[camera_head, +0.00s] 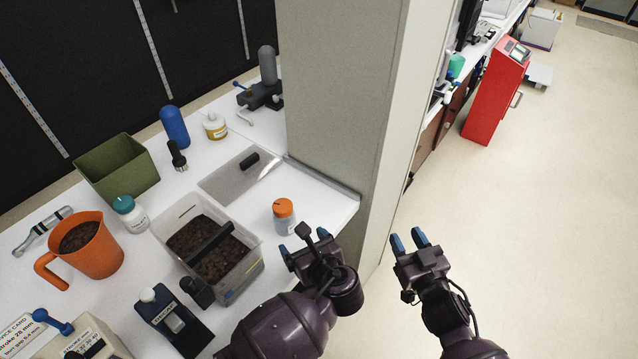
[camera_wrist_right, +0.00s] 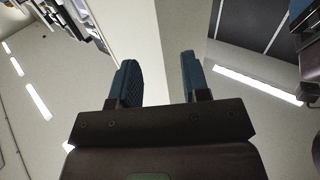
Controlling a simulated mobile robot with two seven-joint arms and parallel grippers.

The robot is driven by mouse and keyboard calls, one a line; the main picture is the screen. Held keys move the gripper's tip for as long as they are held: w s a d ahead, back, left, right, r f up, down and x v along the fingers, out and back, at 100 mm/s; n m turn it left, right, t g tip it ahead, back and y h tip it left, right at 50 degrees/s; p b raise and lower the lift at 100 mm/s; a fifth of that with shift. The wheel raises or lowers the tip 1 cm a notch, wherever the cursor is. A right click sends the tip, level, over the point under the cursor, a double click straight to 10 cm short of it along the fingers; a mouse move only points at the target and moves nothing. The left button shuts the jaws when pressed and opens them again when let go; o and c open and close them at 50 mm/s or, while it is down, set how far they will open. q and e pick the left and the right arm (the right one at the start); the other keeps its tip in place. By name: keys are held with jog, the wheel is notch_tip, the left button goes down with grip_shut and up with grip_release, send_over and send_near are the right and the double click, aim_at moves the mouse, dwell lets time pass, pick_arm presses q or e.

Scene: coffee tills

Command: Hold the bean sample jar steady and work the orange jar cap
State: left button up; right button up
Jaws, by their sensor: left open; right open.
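The bean sample jar (camera_head: 284,223) is a small pale jar with an orange cap (camera_head: 283,207) on top. It stands upright on the white counter, near the counter's right edge in the head view. My left gripper (camera_head: 305,242) is open and just in front of the jar, with its fingers pointing toward it; I see nothing between them. My right gripper (camera_head: 408,241) is open and empty, off to the right over the floor beyond the counter. In the right wrist view its two blue fingers (camera_wrist_right: 157,85) stand apart with nothing between them.
A grey pillar (camera_head: 345,100) rises behind the jar. A clear bin of dark beans (camera_head: 255,268) sits left of my left gripper. An orange jug (camera_head: 105,255), a teal-capped jar (camera_head: 132,215) and a green bin (camera_head: 118,172) stand further left. Open floor lies right.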

aim_at(289, 226)
pick_arm(q)
jog(key=x, duration=1)
jog(key=shift+w+a+f, duration=0.25)
pick_arm(e)
jog(key=w+a+r+n+g+y, duration=0.2)
jog(key=w+a+n+g, duration=0.3)
jog(key=a+n+g, duration=0.3)
jog(key=w+a+r+n+g+y, duration=0.2)
jog(key=w+a+n+g, duration=0.4)
jog(key=a+g, duration=0.5)
jog(key=shift+a+r+n, duration=0.15)
jog(key=shift+r+n, duration=0.2)
jog(key=shift+n, duration=0.55)
pick_arm(q)
jog(key=c, duration=1.3)
